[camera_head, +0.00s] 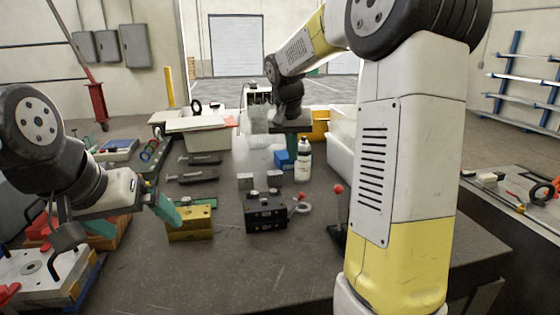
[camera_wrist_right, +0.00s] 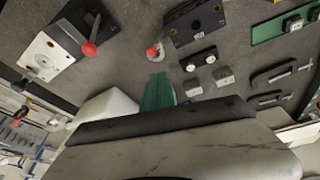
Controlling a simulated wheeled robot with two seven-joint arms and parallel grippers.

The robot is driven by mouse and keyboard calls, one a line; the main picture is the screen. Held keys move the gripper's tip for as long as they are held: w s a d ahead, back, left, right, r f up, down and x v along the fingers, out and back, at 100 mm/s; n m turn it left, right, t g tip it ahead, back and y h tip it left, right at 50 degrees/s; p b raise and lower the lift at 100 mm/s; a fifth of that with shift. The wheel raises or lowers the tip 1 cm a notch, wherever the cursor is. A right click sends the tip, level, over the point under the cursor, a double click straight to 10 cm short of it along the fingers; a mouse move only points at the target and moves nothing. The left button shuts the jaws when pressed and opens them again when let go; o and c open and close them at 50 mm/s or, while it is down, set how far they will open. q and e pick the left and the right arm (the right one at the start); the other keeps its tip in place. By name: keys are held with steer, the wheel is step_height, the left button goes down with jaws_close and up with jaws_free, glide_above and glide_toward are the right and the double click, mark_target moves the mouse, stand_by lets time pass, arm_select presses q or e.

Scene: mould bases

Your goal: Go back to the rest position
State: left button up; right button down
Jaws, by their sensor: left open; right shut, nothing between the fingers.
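My left gripper (camera_head: 118,213) is at the left of the head view, over the left part of the bench. Its teal fingers are spread wide and nothing shows between them. The finger on the right is close to the yellow mould base (camera_head: 190,224); I cannot tell if they touch. My right gripper (camera_head: 292,128) is over the far part of the bench, pointing down beside a white bottle. In the right wrist view its teal fingers (camera_wrist_right: 157,91) are together and empty. The black mould base (camera_head: 266,213) stands on the bench, right of the yellow one.
A white bottle (camera_head: 304,160) and a blue block (camera_head: 284,159) stand near my right gripper. A red-knobbed lever (camera_head: 338,190) is at the right. Small metal blocks (camera_head: 246,181) lie behind the black base. The front middle of the bench (camera_head: 230,275) is clear.

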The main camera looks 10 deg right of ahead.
stand_by(0.3)
steer(key=s+a+n+t+y, duration=0.1)
steer(key=s+a+n+y, duration=0.1)
steer(key=s, duration=1.1)
steer(key=s+a+n+t+y, duration=0.2)
steer(key=s+a, duration=0.1)
steer(key=s, duration=1)
steer(key=shift+s+a+r, duration=0.15)
steer(key=shift+a+r, duration=0.05)
steer(key=shift+r, duration=0.05)
